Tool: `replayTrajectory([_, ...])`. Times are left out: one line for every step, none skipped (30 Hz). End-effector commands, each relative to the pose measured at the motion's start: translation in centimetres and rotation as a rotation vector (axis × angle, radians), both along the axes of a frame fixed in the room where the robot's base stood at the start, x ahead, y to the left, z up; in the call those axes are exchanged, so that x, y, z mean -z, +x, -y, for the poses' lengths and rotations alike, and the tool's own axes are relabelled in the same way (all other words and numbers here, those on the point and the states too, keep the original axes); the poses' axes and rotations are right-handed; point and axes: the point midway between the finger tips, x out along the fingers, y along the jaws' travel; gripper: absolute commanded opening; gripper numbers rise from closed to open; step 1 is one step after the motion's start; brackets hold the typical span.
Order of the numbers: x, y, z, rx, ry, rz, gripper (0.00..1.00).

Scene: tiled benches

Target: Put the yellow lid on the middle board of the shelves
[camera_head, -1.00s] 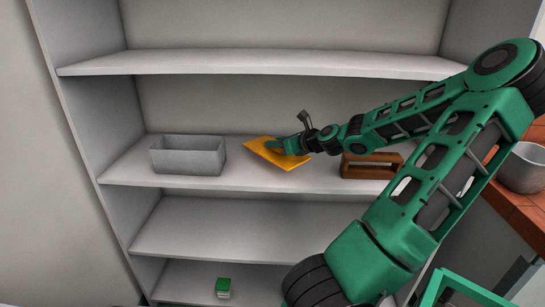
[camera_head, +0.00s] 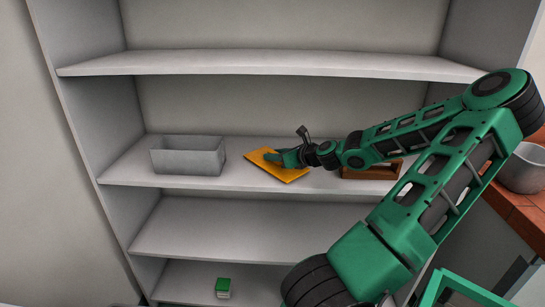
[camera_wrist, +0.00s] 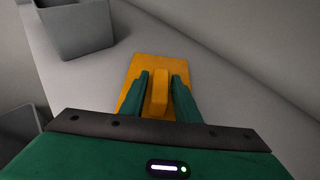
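The yellow lid (camera_head: 283,172) lies about flat at the middle board (camera_head: 240,181) of the shelves, near its front edge. I cannot tell whether its underside touches the board. My gripper (camera_head: 273,157) is at the lid, with the arm reaching in from the right. In the wrist view, the two green fingers (camera_wrist: 161,76) stand on either side of the raised yellow handle of the lid (camera_wrist: 159,95) and appear shut on it. The fingers hide parts of the lid's sides.
A grey open box (camera_head: 188,160) stands on the same board to the left. A brown wooden holder (camera_head: 370,172) is to the right, partly behind my arm. A grey bowl (camera_head: 525,170) sits on the tiled bench at right.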

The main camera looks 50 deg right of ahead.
Motion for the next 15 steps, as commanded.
replayTrajectory([0.0, 0.0, 0.0, 0.000, 0.000, 0.000, 0.37])
replayTrajectory([0.0, 0.0, 0.0, 0.001, 0.000, 0.000, 0.37])
replayTrajectory([0.0, 0.0, 0.0, 0.001, 0.000, 0.000, 0.37])
replayTrajectory([0.0, 0.0, 0.1, 0.001, 0.000, 0.000, 0.37])
replayTrajectory([0.0, 0.0, 0.1, 0.001, 0.000, 0.000, 0.37])
replayTrajectory([0.0, 0.0, 0.1, 0.001, 0.000, 0.001, 0.37])
replayTrajectory([-0.1, 0.0, 0.1, 0.001, 0.000, 0.001, 0.37])
replayTrajectory([-0.1, 0.0, 0.1, 0.001, 0.000, 0.001, 0.37])
replayTrajectory([-0.1, -0.1, 0.1, 0.001, 0.000, 0.001, 0.37])
replayTrajectory([-0.1, -0.1, 0.1, 0.001, 0.000, 0.001, 0.37])
replayTrajectory([-0.3, -0.1, 0.1, 0.001, 0.000, 0.001, 0.37])
replayTrajectory([-0.3, -0.3, 0.1, 0.002, -0.001, 0.000, 0.37])
replayTrajectory([-0.4, -0.5, 0.1, 0.003, -0.001, 0.000, 0.37])
replayTrajectory([-0.5, -0.7, 0.1, 0.004, -0.002, 0.000, 0.37])
replayTrajectory([-0.6, -1.1, 0.1, 0.004, -0.002, 0.000, 0.37])
